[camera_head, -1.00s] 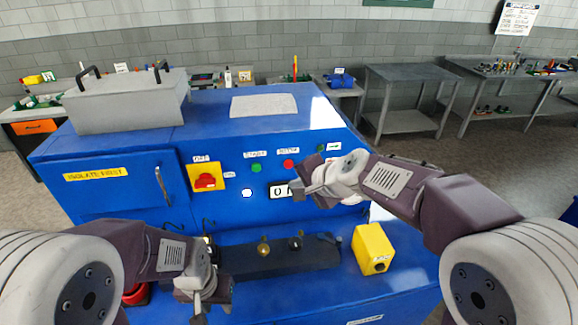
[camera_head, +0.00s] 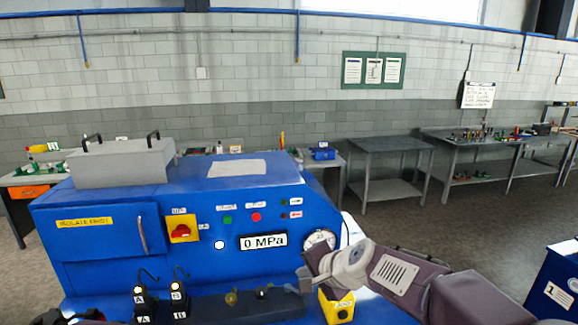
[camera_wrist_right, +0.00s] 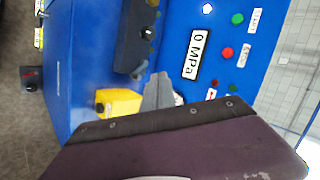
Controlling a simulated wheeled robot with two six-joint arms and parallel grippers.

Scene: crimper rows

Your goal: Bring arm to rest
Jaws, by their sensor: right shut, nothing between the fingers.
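My right gripper (camera_head: 306,280) is shut and empty in the head view. It hangs in front of the blue machine (camera_head: 180,262), below the round gauge (camera_head: 320,240) and just above the yellow box (camera_head: 338,308). In the right wrist view the grey fingers (camera_wrist_right: 158,95) show between the yellow box (camera_wrist_right: 118,102) and the display reading 0 MPa (camera_wrist_right: 196,54). My right arm comes in from the lower right. Of my left arm only a dark bit shows at the lower left edge of the head view; its gripper cannot be made out.
A red rotary switch on a yellow plate (camera_head: 182,229) and several buttons are on the machine's front. Black tools (camera_head: 178,297) stand on the lower ledge. A grey lidded box (camera_head: 122,165) sits on top. Grey tables (camera_head: 390,145) stand behind to the right, with open floor before them.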

